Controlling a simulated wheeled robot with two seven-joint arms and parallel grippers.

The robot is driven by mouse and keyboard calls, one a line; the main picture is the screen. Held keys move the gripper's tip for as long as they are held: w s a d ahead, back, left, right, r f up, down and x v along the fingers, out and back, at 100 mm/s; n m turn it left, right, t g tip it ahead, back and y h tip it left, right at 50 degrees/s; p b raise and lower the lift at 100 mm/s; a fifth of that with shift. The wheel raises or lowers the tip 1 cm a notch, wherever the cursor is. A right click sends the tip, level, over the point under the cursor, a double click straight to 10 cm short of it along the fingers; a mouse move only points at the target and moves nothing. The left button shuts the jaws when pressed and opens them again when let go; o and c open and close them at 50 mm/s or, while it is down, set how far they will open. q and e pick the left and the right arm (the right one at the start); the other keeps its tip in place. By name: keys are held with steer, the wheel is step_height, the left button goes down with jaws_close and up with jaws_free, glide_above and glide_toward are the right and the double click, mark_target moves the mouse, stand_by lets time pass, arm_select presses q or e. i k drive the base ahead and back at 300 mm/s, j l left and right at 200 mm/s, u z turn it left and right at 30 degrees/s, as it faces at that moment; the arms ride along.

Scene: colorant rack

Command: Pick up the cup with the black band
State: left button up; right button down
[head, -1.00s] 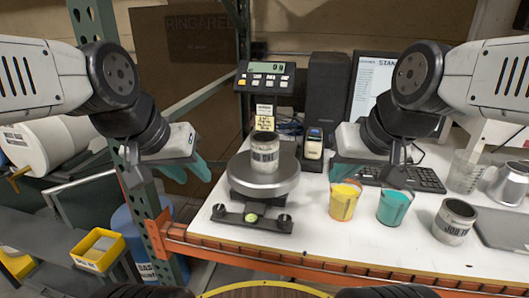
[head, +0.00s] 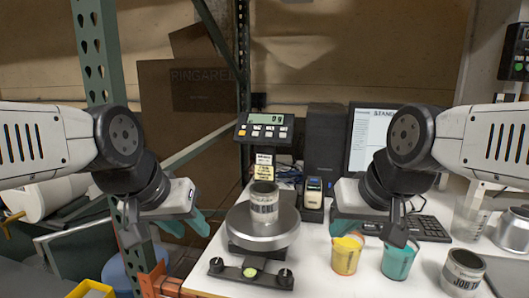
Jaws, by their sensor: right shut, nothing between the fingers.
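A grey metal cup (head: 264,203) with a printed label band stands upright on the round pan of the scale (head: 288,228). A similar grey cup (head: 461,275) with "JOB" lettering stands at the lower right, partly cut off. A yellow cup (head: 346,256) and a teal cup (head: 397,260) stand between them. I cannot tell for sure which cup the black band is on. My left gripper (head: 184,224), with teal fingertips, is open and empty, left of the scale. My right gripper (head: 345,226) is shut and empty, just above and behind the yellow cup in the picture.
A keyboard (head: 425,228), monitor (head: 372,130), speaker (head: 324,145) and small device (head: 313,190) stand behind. A digital readout (head: 265,130) rises behind the scale. A glass beaker (head: 468,220) and a metal pot (head: 513,230) are at the right. A green rack post (head: 97,50) is at left.

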mark_target(397, 263)
steer(key=z, duration=1.3)
steer(key=k+j+z, duration=0.2)
steer(key=z, duration=0.25)
steer(key=k+j+z, duration=0.1)
steer(key=k+z, duration=0.15)
steer(key=z, duration=0.2)
steer(key=k+z, duration=0.25)
steer(key=z, duration=0.2)
steer(key=i+j, duration=0.25)
